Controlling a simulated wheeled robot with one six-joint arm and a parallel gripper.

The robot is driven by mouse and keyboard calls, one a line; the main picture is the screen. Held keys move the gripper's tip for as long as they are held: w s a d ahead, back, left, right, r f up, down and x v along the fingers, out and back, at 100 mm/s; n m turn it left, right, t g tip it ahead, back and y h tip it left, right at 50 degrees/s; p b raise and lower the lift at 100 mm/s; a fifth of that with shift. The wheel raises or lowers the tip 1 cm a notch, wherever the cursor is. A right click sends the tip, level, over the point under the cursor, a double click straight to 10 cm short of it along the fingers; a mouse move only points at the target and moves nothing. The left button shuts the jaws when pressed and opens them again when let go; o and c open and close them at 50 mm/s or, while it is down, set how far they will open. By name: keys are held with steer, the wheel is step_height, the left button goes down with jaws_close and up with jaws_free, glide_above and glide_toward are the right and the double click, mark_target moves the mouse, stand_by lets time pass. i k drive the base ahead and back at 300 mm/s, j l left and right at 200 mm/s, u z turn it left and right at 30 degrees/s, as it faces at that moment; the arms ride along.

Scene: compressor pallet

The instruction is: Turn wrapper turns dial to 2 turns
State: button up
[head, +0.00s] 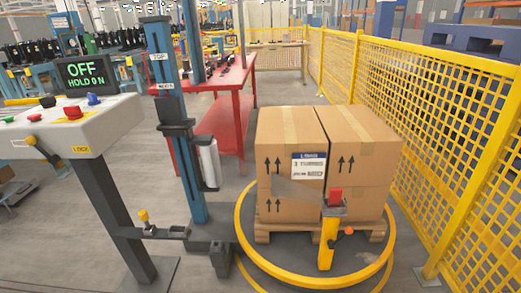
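The control console (85,125) stands at the left, its sloped top seen at an angle. Its display (85,72) reads "OFF" and "HOLD ON" in green. The panel carries a black knob (47,101), a red button (72,112) and a blue button (93,99). I cannot tell which control is the turns dial or read its setting. The stacked cartons (290,145) bear a white label (309,165) that seems to read "3 TURNS". The wrapper's blue mast (165,95) holds a white film roll (209,165). My gripper is not in view.
The cartons stand on a wooden pallet on a turntable with a yellow ring (246,250). A yellow post with a red top (335,197) stands before them. Yellow mesh fence (450,110) closes the right side. A red table (225,80) is behind. A yellow-handled lever (40,146) hangs on the console's front.

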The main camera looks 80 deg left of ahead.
mark_target(48, 102)
steer(key=u, duration=3.55)
